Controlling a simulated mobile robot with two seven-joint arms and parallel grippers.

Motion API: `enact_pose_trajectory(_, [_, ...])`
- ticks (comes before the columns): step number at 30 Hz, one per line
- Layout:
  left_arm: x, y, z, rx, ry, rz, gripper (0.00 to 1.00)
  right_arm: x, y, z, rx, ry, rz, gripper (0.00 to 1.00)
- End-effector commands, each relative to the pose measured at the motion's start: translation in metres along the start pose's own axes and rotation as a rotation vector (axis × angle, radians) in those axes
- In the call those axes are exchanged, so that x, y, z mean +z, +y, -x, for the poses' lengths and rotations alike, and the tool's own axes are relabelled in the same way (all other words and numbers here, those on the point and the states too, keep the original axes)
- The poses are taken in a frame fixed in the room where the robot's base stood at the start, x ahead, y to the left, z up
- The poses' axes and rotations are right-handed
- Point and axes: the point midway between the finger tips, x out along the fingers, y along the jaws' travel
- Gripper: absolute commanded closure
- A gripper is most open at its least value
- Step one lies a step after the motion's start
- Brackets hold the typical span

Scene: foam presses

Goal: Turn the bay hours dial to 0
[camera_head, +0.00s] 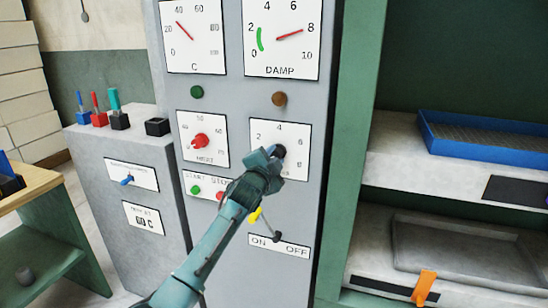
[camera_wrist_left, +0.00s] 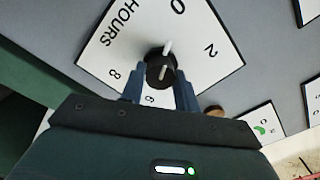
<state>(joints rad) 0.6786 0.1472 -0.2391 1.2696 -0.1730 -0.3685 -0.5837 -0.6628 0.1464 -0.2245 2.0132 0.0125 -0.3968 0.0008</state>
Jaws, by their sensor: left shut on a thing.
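The bay hours dial has a dark round knob on a white plate, which shows in the left wrist view (camera_wrist_left: 160,70). That plate (camera_wrist_left: 102,50) reads HOURS, with 0, 2, 6 and 8 visible; the 4 is hidden there. A white mark on the knob's upper edge points toward the 0. My left gripper (camera_wrist_left: 160,88) is shut on the knob, one finger on each side. My right gripper is not in view.
Left of the dial is a red HEAT knob (camera_head: 201,141). Below are a yellow-tipped lever (camera_head: 255,215) and an ON/OFF plate (camera_head: 279,244). The DAMP gauge (camera_head: 282,38) is above. A green post (camera_head: 350,130) and shelves with a blue tray (camera_head: 480,136) stand at right.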

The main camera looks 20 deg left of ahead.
Motion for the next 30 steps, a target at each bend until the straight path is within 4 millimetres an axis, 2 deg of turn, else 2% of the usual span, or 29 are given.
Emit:
enact_pose_trajectory(18, [0.0,0.0006,0.0001,0.001,0.0,0.045,0.91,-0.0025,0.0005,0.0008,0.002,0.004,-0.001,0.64])
enact_pose_trajectory(19, [0.0,0.0005,0.0001,0.001,0.0,0.045,0.68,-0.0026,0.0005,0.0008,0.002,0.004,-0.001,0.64])
enact_pose_trajectory(26, [0.0,0.0003,0.0,0.001,0.0,0.043,0.49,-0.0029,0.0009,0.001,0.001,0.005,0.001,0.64])
enact_pose_trajectory(30, [-0.0001,0.0002,0.0,0.0,0.0,0.043,0.47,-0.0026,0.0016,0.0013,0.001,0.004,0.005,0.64])
